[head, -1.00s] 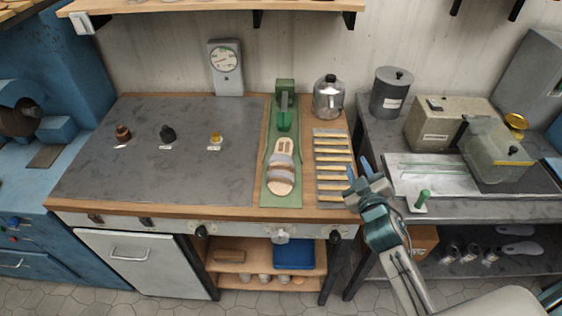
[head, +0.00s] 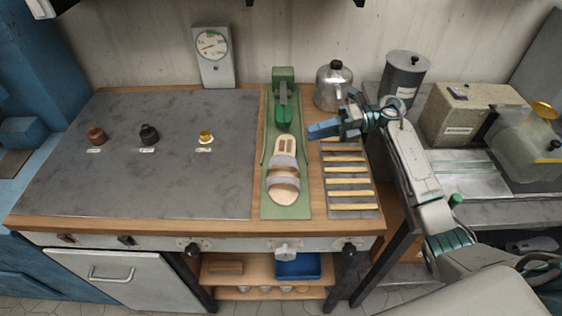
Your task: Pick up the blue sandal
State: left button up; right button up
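One sandal (head: 284,188) lies on the green mat (head: 302,207) of the green press stand, toe end toward the front edge. It has a pale tan sole and greyish straps; I see no clearly blue sandal. My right gripper (head: 318,130) is above the upper end of the slatted rack, right of and higher in the picture than the sandal, apart from it. Its blue fingers point left, and their gap cannot be made out. I see nothing held in it. My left gripper is out of view.
The green press (head: 284,105) stands behind the sandal. The slatted rack (head: 350,207) lies right of the mat. The grey worktop (head: 150,185) is mostly clear.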

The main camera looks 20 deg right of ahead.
jog(key=shift+n+g+h, duration=0.5)
jog(key=shift+g+h, duration=0.2)
jog(key=shift+g, duration=0.2)
jog(key=a+f, duration=0.1)
jog(key=a+f+p, duration=0.1)
jog(key=a, duration=0.1)
jog(key=shift+s+f, duration=0.2)
jog(key=shift+f, duration=0.1)
jog(key=p, duration=0.1)
send_over(286, 168)
jog(key=shift+d+f, duration=0.35)
jog(key=shift+f, duration=0.4)
jog(key=shift+s+a+f, duration=0.1)
jog(key=shift+a+f, duration=0.05)
jog(key=shift+a, duration=0.25)
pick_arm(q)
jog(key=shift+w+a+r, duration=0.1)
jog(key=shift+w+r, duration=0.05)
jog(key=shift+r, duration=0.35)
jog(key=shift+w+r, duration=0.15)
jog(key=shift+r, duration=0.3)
pick_arm(e)
jog(key=shift+d, duration=0.1)
jog(key=shift+c, duration=0.2)
jog(key=c, duration=0.3)
grip_shut()
